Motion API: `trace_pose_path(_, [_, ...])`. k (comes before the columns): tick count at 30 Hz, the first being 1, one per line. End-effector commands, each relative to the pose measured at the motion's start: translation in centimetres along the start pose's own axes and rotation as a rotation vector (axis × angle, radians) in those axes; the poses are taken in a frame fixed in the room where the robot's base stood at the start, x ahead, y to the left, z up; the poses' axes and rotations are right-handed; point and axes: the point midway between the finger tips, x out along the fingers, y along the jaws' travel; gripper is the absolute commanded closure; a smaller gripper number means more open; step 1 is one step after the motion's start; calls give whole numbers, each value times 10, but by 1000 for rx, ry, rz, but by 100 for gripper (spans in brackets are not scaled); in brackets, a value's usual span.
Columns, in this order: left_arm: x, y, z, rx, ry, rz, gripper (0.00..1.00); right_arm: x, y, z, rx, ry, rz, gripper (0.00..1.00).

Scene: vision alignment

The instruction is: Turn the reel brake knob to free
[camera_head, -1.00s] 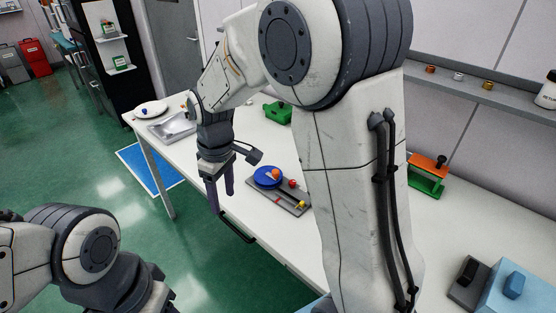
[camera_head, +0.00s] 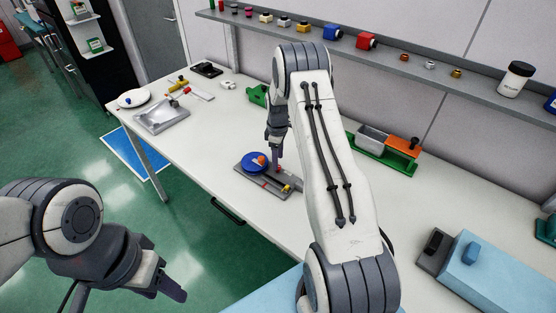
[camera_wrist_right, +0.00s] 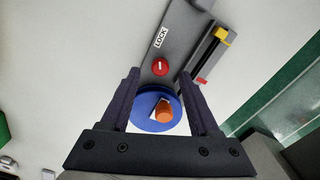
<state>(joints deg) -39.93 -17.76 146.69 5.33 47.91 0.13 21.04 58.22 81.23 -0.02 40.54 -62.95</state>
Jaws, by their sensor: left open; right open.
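The reel device (camera_head: 250,189) is a grey plate on the white table, with a blue reel (camera_head: 253,162) bearing an orange handle (camera_head: 262,160). A small red knob (camera_wrist_right: 160,67) with a white line sits beside the blue reel, close to the printed word LOCK (camera_wrist_right: 161,37). My right gripper (camera_head: 276,162) is over the plate, pointing down. In the right wrist view its open fingers (camera_wrist_right: 160,73) appear on both sides of the red knob; contact is not visible. A yellow-handled slider (camera_wrist_right: 221,35) lies beside the knob. My left gripper (camera_head: 173,290) is open, low at the left, away from the table.
A metal tray (camera_head: 162,115) and white plate (camera_head: 133,98) are at the table's far left. A green stand with an orange block (camera_head: 403,145) is to the right, and a blue box (camera_head: 490,270) is nearer right. A shelf (camera_head: 400,65) runs behind.

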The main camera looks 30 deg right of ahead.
Motion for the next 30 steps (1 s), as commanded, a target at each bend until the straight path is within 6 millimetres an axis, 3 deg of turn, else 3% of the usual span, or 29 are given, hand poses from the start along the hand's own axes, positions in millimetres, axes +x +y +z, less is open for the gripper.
trace_pose_path(7, [-10, 1, -1, 2, 0, 0, 50, 25, 0, 0, 0, 0, 0, 38])
trace_pose_path(16, [-10, 1, -1, 2, 0, 0, 50, 29, 0, 0, 1, 0, 1, 38])
trace_pose_path(17, [-10, 1, -1, 2, 0, 0, 50, 29, 0, 0, 1, 0, 0, 42])
trace_pose_path(21, [-10, 1, -1, 2, 0, 0, 50, 29, 0, 0, 1, 0, 0, 95])
trace_pose_path(22, [-10, 1, -1, 2, 0, 0, 50, 29, 0, 0, 1, 0, 0, 100])
trace_pose_path(30, [-8, 1, 0, 2, 0, 0, 50, 29, 0, 0, 15, 0, 0, 100])
